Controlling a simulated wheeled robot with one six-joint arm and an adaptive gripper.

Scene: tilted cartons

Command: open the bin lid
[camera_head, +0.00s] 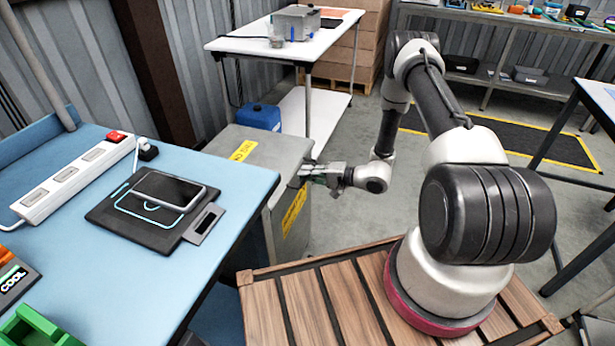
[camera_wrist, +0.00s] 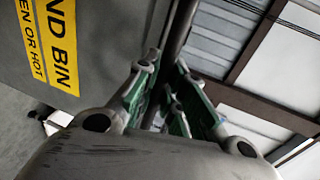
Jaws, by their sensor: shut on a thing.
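The grey bin (camera_head: 268,235) stands beyond the blue table, with a yellow label on its side. Its lid (camera_head: 222,150) carries another yellow label and looks down on the bin, with no clear gap. My gripper (camera_head: 304,172) is at the lid's right front edge, reaching in from the right. In the wrist view my gripper (camera_wrist: 172,85) has its green-padded fingers closed around a dark edge strip of the lid (camera_wrist: 180,28). The bin's labelled side (camera_wrist: 110,45) fills the left of that view. The exact contact is partly hidden between the fingers.
A blue table (camera_head: 110,265) with a power strip (camera_head: 80,178) and a phone on a black pad (camera_head: 150,212) is close on the left. A blue container (camera_head: 260,117) and a white table (camera_head: 345,38) stand behind the bin. The floor right of the bin is clear.

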